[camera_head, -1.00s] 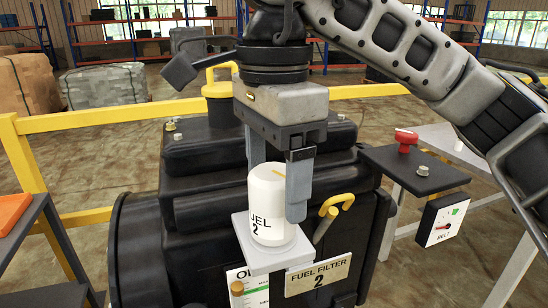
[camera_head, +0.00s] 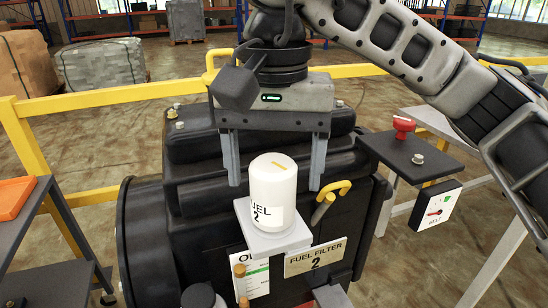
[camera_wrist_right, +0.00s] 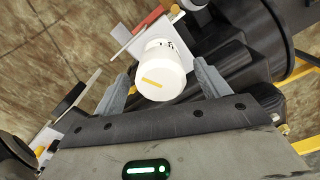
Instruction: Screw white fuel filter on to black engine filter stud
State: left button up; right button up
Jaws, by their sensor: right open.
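The white fuel filter (camera_head: 273,190) stands upright on a light grey square plate (camera_head: 262,241) at the front of the black engine (camera_head: 185,150). A yellow mark shows on its top and part of a "FUEL 2" label on its side. My right gripper (camera_head: 274,182) is open, its two grey fingers spread left and right of the filter's top with gaps to it. In the right wrist view the filter (camera_wrist_right: 160,70) shows between the open fingers (camera_wrist_right: 164,85), touching neither. No black stud can be made out. My left gripper is not in view.
A "FUEL FILTER 2" sign (camera_head: 315,257) hangs below the plate. A yellow-handled dipstick (camera_head: 331,195) rises close right of the filter. A dark shelf with a red knob (camera_head: 403,126) stands at right. A yellow rail (camera_head: 120,100) runs behind.

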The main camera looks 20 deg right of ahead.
jog(key=n, duration=0.5)
jog(key=shift+p, duration=0.35)
jog(key=n, duration=0.4)
jog(key=shift+n, duration=0.3)
jog(key=shift+a, duration=0.1)
jog(key=c, duration=1.2)
jog(key=m, duration=0.4)
jog(key=shift+f, duration=0.1)
jog(key=shift+c, duration=0.2)
jog(key=shift+m, duration=0.6)
